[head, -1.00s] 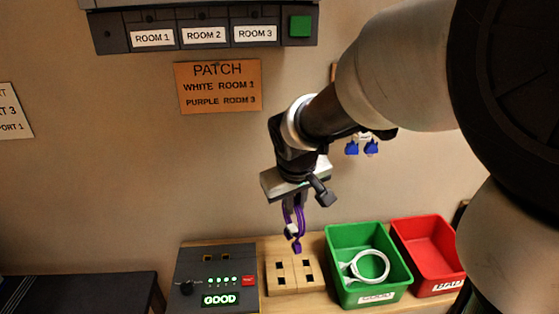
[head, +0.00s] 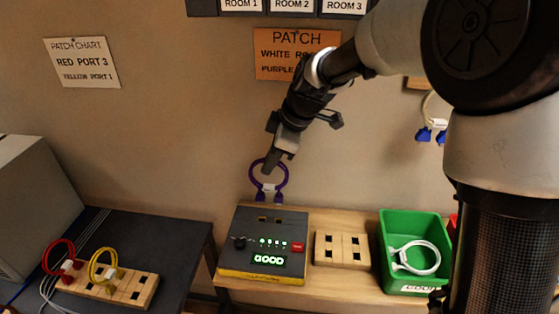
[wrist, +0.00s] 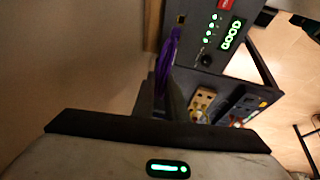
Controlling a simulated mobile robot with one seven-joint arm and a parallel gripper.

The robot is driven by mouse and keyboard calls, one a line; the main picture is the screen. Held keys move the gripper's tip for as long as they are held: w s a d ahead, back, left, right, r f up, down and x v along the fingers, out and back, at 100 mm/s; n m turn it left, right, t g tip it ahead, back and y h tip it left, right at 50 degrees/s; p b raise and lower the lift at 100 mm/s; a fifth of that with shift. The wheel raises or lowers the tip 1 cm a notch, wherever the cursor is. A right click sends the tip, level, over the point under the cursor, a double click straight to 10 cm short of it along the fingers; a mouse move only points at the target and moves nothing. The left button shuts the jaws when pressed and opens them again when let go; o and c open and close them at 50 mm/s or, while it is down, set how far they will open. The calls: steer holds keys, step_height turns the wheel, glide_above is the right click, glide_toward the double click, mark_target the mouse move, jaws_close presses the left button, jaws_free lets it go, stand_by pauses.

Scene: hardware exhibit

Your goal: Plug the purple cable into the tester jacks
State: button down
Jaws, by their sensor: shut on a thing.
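The purple cable (head: 254,178) is a loop with two purple plugs hanging down, joined by a pale tag. My gripper (head: 270,165) is shut on the top of the loop and holds it above the back of the tester (head: 272,276). The purple loop also shows edge-on in the wrist view (wrist: 170,55). The tester is a dark box with two jacks (head: 270,220) in its upper face, a knob, lit green lamps, a red button and a display reading GOOD. In the head view the plugs hang just above and slightly left of the jacks, seemingly apart from them.
A wooden block with square holes (head: 342,250) stands right of the tester. Beyond it is a green bin (head: 400,222) holding a white cable (head: 420,262). At left, a dark table (head: 160,235) bears another block with red and yellow cables. The wall carries patch signs.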

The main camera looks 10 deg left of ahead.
mark_target(271, 186)
steer(key=shift+f+b, duration=1.4)
steer(key=shift+f, duration=1.4)
steer(key=shift+b, duration=0.8)
steer(key=shift+f+g+b, duration=0.4)
steer(key=shift+f+b, duration=0.6)
steer(key=shift+b, duration=0.35)
stand_by(2.1)
stand_by(0.4)
steer(key=c, duration=1.7)
jaws_free()
